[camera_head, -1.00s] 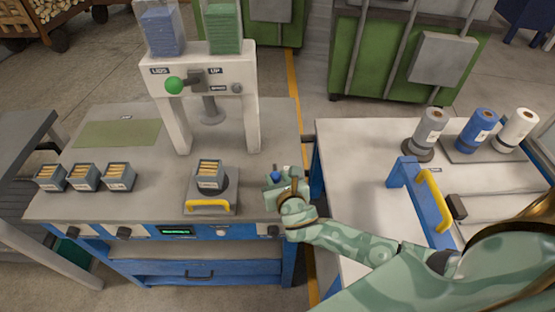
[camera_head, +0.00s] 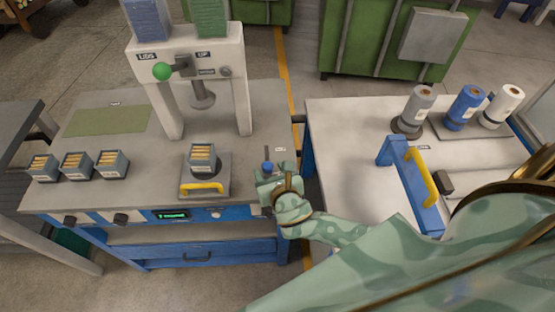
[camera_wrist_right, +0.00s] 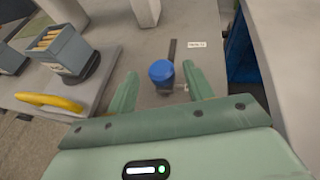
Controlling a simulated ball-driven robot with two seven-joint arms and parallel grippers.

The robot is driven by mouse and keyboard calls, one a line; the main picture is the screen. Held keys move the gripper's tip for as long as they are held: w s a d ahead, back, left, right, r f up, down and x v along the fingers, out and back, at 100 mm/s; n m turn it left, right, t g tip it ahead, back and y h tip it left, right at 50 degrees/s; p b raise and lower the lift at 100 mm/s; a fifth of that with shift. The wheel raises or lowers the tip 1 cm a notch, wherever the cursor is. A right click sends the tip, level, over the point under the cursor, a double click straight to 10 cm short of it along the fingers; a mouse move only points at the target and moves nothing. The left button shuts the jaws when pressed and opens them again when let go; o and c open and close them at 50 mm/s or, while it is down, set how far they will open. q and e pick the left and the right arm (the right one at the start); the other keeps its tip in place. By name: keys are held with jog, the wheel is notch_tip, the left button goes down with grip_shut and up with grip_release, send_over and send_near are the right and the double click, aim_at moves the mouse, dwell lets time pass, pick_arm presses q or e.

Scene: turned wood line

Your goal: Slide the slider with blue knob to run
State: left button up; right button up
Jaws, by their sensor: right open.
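The blue knob (camera_wrist_right: 161,72) of the slider stands on the right part of the grey bench top. In the right wrist view it sits between the two fingers of my open right gripper (camera_wrist_right: 160,90), with no finger clearly touching it. A dark slot (camera_wrist_right: 171,50) runs away behind the knob to a small white label (camera_wrist_right: 197,44), too blurred to read. In the head view the knob (camera_head: 267,167) shows just beyond my right gripper (camera_head: 273,177), which partly hides the slider. My left gripper is not in view.
Left of the slider, a filled box (camera_head: 203,158) stands on a plate with a yellow handle (camera_head: 202,187). The press frame (camera_head: 243,100) rises behind it. To the right, past a gap, is a white table (camera_head: 335,160) with a blue frame (camera_head: 418,190).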

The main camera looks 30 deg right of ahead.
jog(key=p+v, duration=0.2)
jog(key=v, duration=1.4)
jog(key=shift+f, duration=0.1)
